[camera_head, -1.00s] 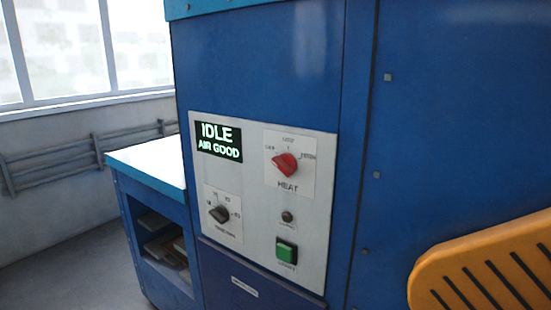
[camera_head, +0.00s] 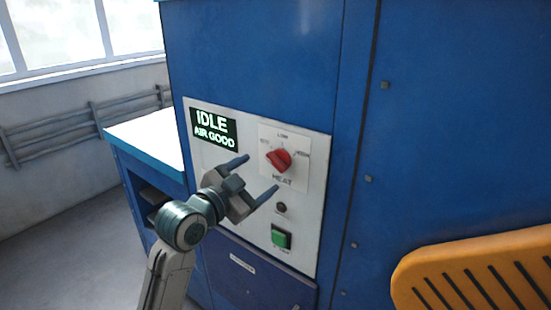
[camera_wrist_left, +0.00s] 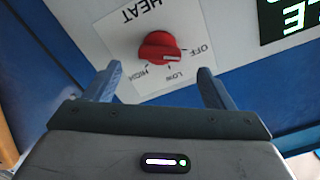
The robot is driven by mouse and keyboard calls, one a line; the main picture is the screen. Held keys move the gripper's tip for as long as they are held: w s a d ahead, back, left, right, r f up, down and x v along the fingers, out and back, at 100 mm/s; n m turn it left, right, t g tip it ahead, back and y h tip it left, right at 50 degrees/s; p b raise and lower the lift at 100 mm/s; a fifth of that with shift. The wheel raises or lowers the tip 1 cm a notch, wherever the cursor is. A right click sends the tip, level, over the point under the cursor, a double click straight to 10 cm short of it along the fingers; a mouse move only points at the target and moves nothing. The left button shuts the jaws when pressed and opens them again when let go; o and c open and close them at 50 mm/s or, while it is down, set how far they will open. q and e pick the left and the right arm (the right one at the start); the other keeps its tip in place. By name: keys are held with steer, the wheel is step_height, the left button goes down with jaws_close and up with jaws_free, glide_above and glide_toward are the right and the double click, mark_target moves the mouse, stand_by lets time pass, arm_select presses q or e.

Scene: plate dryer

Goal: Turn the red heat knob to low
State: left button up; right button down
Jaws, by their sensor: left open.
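The red heat knob (camera_head: 278,160) is on a white label plate on the blue machine's control panel (camera_head: 211,165). In the left wrist view the knob (camera_wrist_left: 158,47) appears upside down, with OFF, LOW and HIGH marks around it. My left gripper (camera_head: 260,173) is open and empty in front of the panel, just short of the knob. In the left wrist view its fingers (camera_wrist_left: 160,70) are spread to either side of the knob, apart from it. My right gripper is out of view.
A display (camera_head: 214,128) reads IDLE, AIR GOOD. A green button (camera_head: 281,237) and a small dark round part (camera_head: 281,207) sit below the knob. My left arm hides the panel's lower left. An orange slotted part (camera_head: 480,270) stands at right.

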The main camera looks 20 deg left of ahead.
mark_target(273, 165)
arm_select(q)
steer(key=p+x, duration=0.2)
steer(key=x, duration=0.5)
steer(key=shift+r, duration=0.1)
steer(key=shift+w+d+p, duration=0.15)
steer(key=shift+w+p, duration=0.15)
steer(key=shift+w, duration=0.05)
steer(key=shift+c, duration=0.3)
steer(key=c, duration=0.9)
